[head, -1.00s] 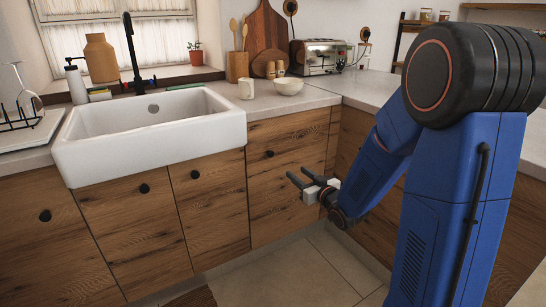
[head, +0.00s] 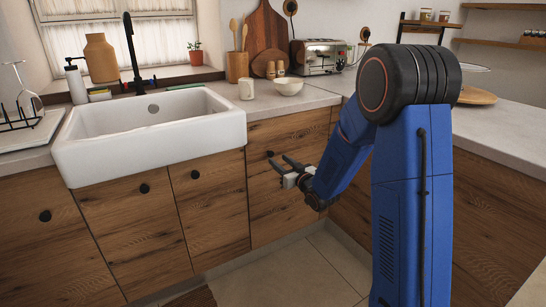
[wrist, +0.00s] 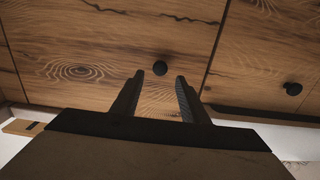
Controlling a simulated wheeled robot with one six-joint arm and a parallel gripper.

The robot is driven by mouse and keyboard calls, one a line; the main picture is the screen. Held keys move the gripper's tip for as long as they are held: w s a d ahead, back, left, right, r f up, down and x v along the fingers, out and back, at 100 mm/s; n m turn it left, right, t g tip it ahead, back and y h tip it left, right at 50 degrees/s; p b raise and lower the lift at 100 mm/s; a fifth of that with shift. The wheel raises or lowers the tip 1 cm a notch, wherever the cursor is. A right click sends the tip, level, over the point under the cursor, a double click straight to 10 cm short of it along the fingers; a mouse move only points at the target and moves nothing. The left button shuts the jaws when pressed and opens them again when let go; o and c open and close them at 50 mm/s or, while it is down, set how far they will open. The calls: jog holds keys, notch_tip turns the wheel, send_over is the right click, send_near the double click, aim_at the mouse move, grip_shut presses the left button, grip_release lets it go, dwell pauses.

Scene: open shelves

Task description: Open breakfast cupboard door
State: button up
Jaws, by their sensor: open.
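A wooden cupboard door (head: 287,204) stands shut to the right of the sink, with a small round black knob (head: 269,153) near its upper left. My gripper (head: 277,159) is open, its two dark fingers pointing at this door just right of the knob. In the wrist view the knob (wrist: 160,68) shows between the two fingertips and a little beyond them. The fingers do not appear to touch it. I cannot tell the exact gap. No label marks which door is the breakfast cupboard.
A white sink (head: 150,150) stands left, over shut doors with black knobs (head: 195,174). The counter (head: 315,97) carries a toaster (head: 318,54), a bowl (head: 288,86) and a cup (head: 246,89). More wooden fronts run along the right.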

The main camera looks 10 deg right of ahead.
aim_at(272, 154)
jog(key=shift+x, duration=3.05)
grip_shut()
